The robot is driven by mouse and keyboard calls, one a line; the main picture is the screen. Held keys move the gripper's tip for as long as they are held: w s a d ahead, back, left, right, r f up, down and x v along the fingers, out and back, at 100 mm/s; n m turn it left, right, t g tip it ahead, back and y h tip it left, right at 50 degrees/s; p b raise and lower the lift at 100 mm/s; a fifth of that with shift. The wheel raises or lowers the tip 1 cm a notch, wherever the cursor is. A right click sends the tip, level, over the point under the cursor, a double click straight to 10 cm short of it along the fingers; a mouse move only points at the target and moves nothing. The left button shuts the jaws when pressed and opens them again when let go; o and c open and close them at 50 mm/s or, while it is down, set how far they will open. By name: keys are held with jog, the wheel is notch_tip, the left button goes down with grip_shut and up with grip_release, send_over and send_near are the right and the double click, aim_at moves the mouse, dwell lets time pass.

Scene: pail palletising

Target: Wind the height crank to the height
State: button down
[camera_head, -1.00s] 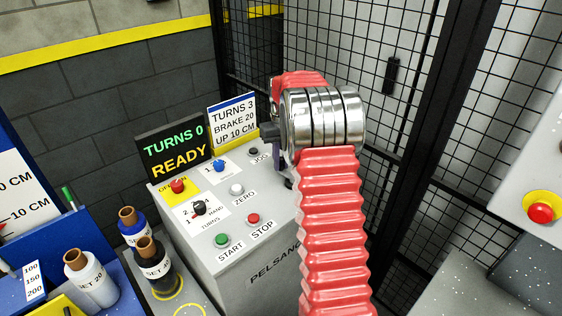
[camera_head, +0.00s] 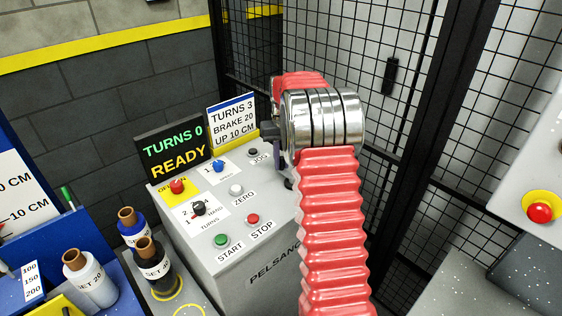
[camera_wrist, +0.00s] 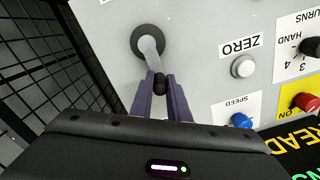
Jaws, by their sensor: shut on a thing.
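A crank with a round dark hub and a pale grey arm (camera_wrist: 150,57) sits on the grey panel in the wrist view. Its small black handle (camera_wrist: 160,86) is at the arm's near end. My gripper (camera_wrist: 160,93) has its two purple fingers shut on that handle. In the head view my arm hides the crank and most of the gripper. The display (camera_head: 175,149) reads TURNS 0, READY. The card (camera_head: 233,122) beside it reads TURNS 3, BRAKE 20, UP 10 CM.
The control box (camera_head: 215,262) carries several buttons and knobs, including a white ZERO button (camera_head: 236,190) and a red STOP button (camera_head: 253,219). Bottles (camera_head: 92,283) stand at the lower left. A black mesh fence (camera_head: 330,50) stands behind my arm.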

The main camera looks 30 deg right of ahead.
jog(key=c, duration=1.7)
grip_release()
jog(key=r, duration=1.3)
jog(key=shift+d+r, duration=0.2)
jog(key=shift+r, duration=0.15)
